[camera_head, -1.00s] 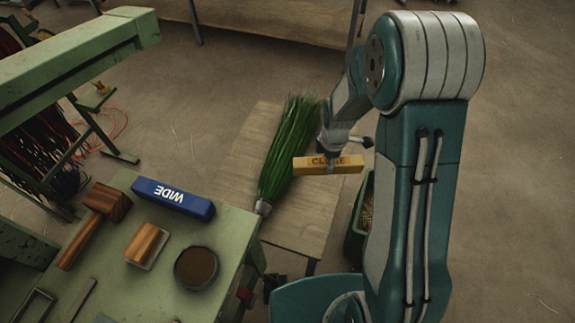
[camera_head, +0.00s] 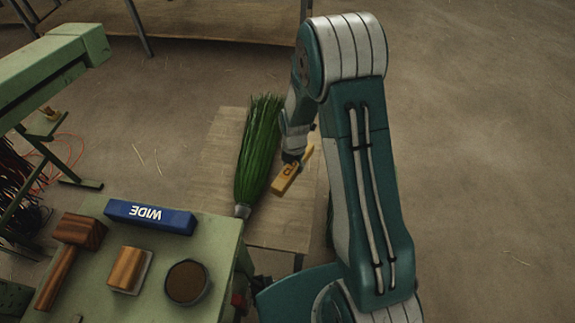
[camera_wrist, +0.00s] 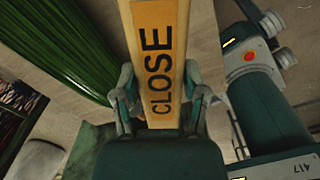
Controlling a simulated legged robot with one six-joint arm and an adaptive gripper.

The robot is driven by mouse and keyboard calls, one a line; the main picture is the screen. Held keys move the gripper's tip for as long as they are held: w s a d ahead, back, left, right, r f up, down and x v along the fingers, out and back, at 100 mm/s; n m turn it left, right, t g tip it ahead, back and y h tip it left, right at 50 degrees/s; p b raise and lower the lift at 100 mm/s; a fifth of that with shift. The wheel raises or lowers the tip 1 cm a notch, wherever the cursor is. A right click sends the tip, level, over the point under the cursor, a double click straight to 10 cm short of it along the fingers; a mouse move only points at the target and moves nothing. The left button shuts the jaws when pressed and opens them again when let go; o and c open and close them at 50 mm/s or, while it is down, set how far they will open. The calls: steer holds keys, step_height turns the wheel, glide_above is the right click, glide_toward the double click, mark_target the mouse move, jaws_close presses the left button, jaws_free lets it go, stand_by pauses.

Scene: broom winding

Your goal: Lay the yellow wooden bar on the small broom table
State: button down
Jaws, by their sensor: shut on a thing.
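The yellow wooden bar (camera_head: 291,170) is over the small broom table (camera_head: 277,233), to the right of the green broom (camera_head: 257,150) lying there. In the wrist view the bar (camera_wrist: 158,60) shows the word CLOSE and runs up between my fingers. My gripper (camera_wrist: 158,97) is shut on it, with a finger on each side. In the head view my gripper (camera_head: 297,158) is at the bar's upper end and partly hidden. I cannot tell whether the bar touches the table top. The broom's green bristles (camera_wrist: 75,45) also show at the wrist view's upper left.
A green bench (camera_head: 95,225) at the lower left bears a blue bar marked WIDE (camera_head: 150,217), a wooden mallet (camera_head: 70,245), a wooden block (camera_head: 128,269) and a round brown tin (camera_head: 187,282). Open floor (camera_head: 480,150) lies to the right.

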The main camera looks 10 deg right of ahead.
steer(key=w+f, duration=0.1)
steer(key=f, duration=0.1)
steer(key=w+d+f, duration=0.1)
steer(key=w+f, duration=0.3)
steer(key=shift+w+d, duration=0.2)
steer(key=shift+d, duration=0.1)
steer(key=f, duration=0.3)
steer(key=shift+w+a+f, duration=0.15)
steer(key=shift+a+f, duration=0.05)
steer(key=shift+a, duration=0.1)
steer(key=shift+d, duration=0.2)
steer(key=shift+c, duration=0.6)
jaws_free()
steer(key=shift+a, duration=0.1)
